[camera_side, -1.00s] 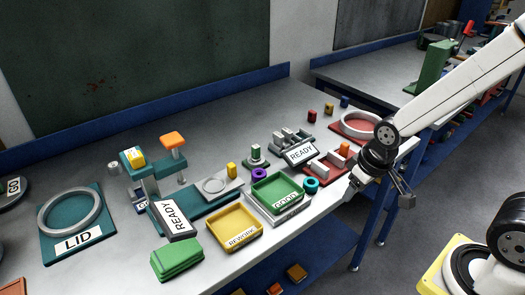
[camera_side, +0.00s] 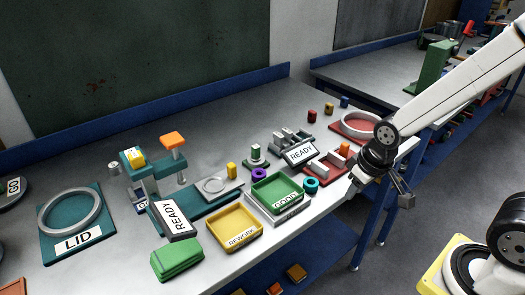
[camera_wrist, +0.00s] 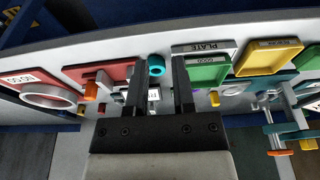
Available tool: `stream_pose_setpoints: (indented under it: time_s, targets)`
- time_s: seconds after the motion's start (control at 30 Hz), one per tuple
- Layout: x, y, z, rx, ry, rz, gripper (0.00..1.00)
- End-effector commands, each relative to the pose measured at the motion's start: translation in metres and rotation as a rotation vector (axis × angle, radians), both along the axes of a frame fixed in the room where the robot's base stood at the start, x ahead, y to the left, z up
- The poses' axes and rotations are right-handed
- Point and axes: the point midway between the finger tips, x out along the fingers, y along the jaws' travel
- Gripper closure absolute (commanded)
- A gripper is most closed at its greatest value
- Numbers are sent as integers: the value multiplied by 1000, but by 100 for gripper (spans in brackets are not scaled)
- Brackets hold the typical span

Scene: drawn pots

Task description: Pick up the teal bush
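The teal bush (camera_side: 311,185) is a small ring lying on the grey table, just right of the green GOOD tray (camera_side: 277,190). In the wrist view the teal bush (camera_wrist: 156,66) shows between the tips of my two dark fingers, nearer the left one. My gripper (camera_wrist: 158,63) is open, with nothing held between the fingers. In the side view my gripper (camera_side: 355,188) is near the table's front edge, to the right of the bush and apart from it.
A red fixture (camera_side: 327,172) with blocks stands close behind and right of the bush. A purple ring (camera_side: 259,174) lies left of it. The yellow REWORK tray (camera_side: 234,227) is farther left. Bare table lies in front of the bush.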

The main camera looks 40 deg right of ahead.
Motion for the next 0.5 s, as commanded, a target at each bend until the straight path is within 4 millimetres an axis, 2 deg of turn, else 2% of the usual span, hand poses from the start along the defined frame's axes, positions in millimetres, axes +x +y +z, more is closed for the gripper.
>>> stream_pose_setpoints:
  time_s: [0.27,0.5]
  targets:
    - [14,-2,0,32,23,-148,69]
    - [43,-7,-1,87,68,-455,69]
